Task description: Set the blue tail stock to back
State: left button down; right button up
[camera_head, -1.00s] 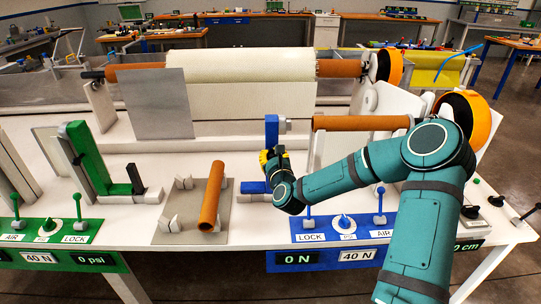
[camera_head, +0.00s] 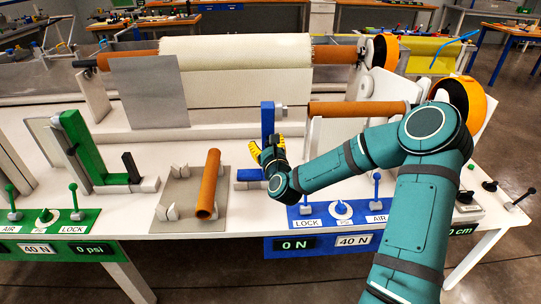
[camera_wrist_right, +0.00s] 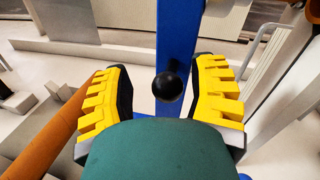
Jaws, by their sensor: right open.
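The blue tail stock (camera_head: 267,118) stands upright near the middle of the white table, at the left end of a brown tube on the right side. In the right wrist view its blue post (camera_wrist_right: 178,35) rises straight ahead. A round black knob (camera_wrist_right: 166,87) shows in front of the post. My right gripper (camera_head: 264,153) is in front of the tail stock, over its low blue base. Its yellow fingers are open, one each side of the knob (camera_wrist_right: 163,72); I cannot tell whether they touch it. My left gripper is not in view.
A loose brown tube (camera_head: 208,183) lies on a grey plate (camera_head: 180,222) left of the gripper. A green stock (camera_head: 78,145) stands further left. The blue panel (camera_head: 340,212) with levers is in front. The roll (camera_head: 235,50) spans the back.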

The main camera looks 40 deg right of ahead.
jog(key=v, duration=1)
jog(key=shift+s+a, duration=0.2)
jog(key=shift+s, duration=0.15)
